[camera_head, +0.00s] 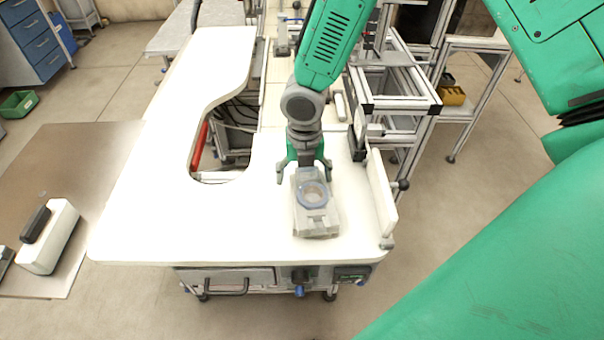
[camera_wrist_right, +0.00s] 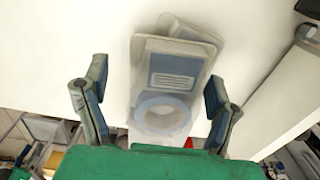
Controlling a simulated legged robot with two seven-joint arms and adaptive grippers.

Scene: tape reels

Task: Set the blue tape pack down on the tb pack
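The blue tape pack (camera_head: 312,193) is a clear pack with a blue-rimmed ring, near the front of the white table. In the right wrist view the blue tape pack (camera_wrist_right: 173,68) shows a blue label above the ring. A second clear, greyish pack, apparently the tb pack (camera_head: 318,230), shows beneath and in front of it. In the right wrist view this pack (camera_wrist_right: 192,30) sticks out past the far end, slightly turned. My right gripper (camera_head: 304,173) is open at the ring end, its fingers apart on both sides with visible gaps. My left gripper is out of view.
The white table (camera_head: 150,200) is clear to the left, with a curved cutout. An upright white panel (camera_head: 381,195) stands close on the right edge. A metal frame (camera_head: 400,85) stands behind it. A white block with a dark handle (camera_head: 50,236) sits on a separate surface at left.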

